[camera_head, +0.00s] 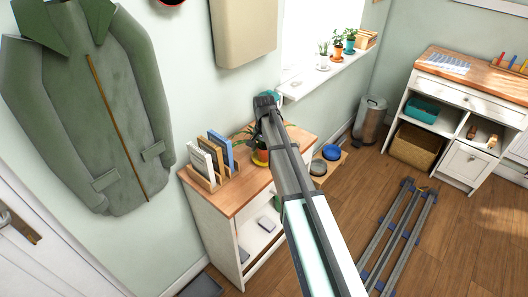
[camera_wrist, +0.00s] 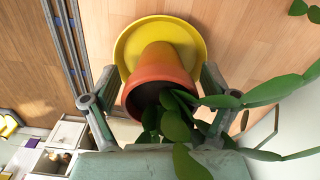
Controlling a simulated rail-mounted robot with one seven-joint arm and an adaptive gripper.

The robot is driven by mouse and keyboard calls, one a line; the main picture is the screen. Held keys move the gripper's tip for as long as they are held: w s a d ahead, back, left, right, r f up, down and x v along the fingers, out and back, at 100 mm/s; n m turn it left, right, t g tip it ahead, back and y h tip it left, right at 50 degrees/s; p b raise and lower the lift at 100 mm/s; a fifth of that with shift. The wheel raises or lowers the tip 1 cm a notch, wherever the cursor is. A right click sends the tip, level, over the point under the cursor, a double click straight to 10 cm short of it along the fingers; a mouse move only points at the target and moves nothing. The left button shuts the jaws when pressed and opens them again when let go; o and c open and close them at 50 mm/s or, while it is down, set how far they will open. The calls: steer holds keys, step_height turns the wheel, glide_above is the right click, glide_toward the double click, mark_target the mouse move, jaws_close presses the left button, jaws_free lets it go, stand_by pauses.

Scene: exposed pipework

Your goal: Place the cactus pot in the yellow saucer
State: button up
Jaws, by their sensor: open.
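An orange-red pot (camera_wrist: 160,70) with a trailing green cactus (camera_wrist: 175,120) shows in the wrist view, its narrow base over the yellow saucer (camera_wrist: 128,38). The pot appears to sit in the saucer. My gripper (camera_wrist: 159,82) has one finger on each side of the pot, spread apart; whether either finger touches it is hard to tell. In the head view, the yellow saucer (camera_head: 260,161) is on the wooden top of a white shelf unit, beside my arm. My arm hides most of the pot, and my fingers are out of sight there.
Books in a wooden rack (camera_head: 212,163) stand left of the saucer on the wooden top (camera_head: 200,190). Blue bowls (camera_head: 331,152) are on a lower wooden surface to the right. Potted plants (camera_head: 337,50) line the windowsill (camera_head: 325,73). A beige wall box (camera_head: 243,32) hangs above.

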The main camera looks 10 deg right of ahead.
mark_target(264, 146)
step_height(264, 146, up, 12)
steer(key=b, duration=0.2)
steer(key=shift+r+b, duration=0.1)
steer(key=shift+b, duration=0.3)
